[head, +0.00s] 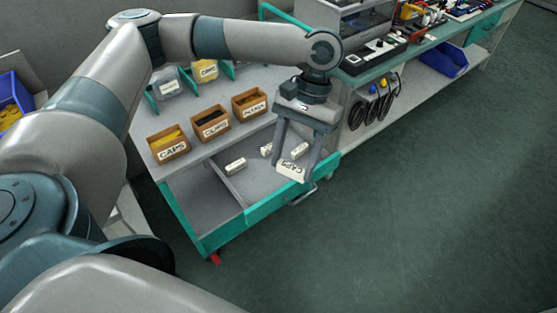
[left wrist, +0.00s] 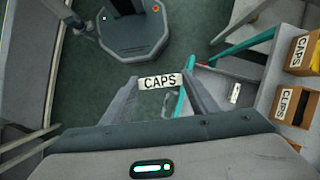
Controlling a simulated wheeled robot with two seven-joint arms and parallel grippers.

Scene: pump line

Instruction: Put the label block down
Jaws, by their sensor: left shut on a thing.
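My left gripper (head: 292,175) is shut on a white label block (head: 291,170) marked CAPS. The block also shows between the fingertips in the left wrist view (left wrist: 159,82). In the head view the gripper points down over the front right part of an open grey drawer with a teal front (head: 245,217). Whether the block touches the drawer cannot be told. Small white blocks lie in the drawer: one at the left (head: 236,165), one at the middle (head: 266,149) and one near the gripper (head: 299,150). My right gripper is not in view.
Wooden bins marked CAPS (head: 173,151), CLIPS (head: 215,131) and a third (head: 252,110) stand on the worktop behind the drawer. A bench (head: 405,60) with tools stands to the right, a blue bin (head: 443,60) on its lower shelf. The green floor at right is clear.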

